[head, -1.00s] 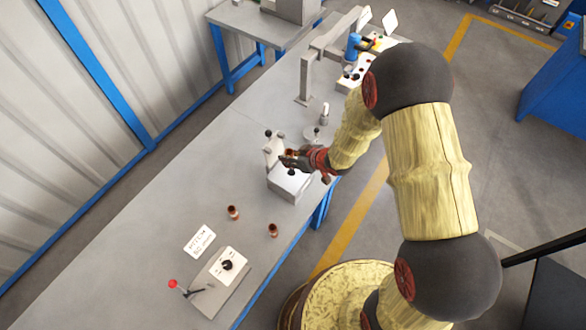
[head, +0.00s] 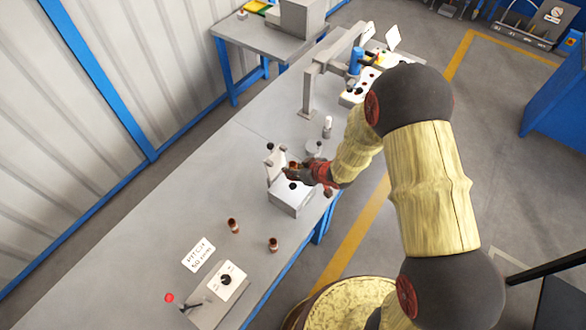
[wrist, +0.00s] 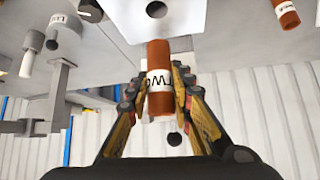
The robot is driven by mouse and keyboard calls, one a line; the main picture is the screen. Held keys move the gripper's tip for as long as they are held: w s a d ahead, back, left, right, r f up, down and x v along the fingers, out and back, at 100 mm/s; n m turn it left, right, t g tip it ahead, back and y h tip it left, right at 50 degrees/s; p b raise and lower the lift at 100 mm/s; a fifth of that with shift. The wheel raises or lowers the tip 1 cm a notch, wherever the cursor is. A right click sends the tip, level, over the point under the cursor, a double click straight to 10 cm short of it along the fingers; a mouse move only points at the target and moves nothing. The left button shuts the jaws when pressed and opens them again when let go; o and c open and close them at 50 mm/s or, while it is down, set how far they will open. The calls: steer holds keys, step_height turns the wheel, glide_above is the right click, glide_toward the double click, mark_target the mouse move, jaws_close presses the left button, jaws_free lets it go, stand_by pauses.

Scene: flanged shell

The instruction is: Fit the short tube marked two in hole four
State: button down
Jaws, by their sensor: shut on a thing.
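My gripper (head: 294,172) is shut on a copper-coloured tube (wrist: 159,62) with a white band. The band's lettering is upside down in the wrist view and reads like "TWO". In the head view the tube is small and partly hidden by the fingers. My gripper is over a white block fixture (head: 290,200) on the bench. In the wrist view a white plate (wrist: 122,14) with one dark round hole (wrist: 156,9) lies beyond the tube's far end. I cannot read a hole number or tell whether tube and plate touch.
Two other copper tubes stand on the grey bench, one at left (head: 233,225) and one nearer its edge (head: 273,244). A lettered white card (head: 198,254) and a switch box (head: 228,281) are closer. A grey gantry post (head: 307,95) stands farther back.

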steer(key=shift+f+b, duration=1.2)
steer(key=shift+f, duration=0.65)
steer(key=shift+f+b, duration=1.45)
steer(key=shift+f, duration=0.8)
stand_by(0.5)
steer(key=c, duration=1.6)
jaws_free()
steer(key=shift+o, duration=0.5)
steer(key=shift+s, duration=0.1)
steer(key=v, duration=1.2)
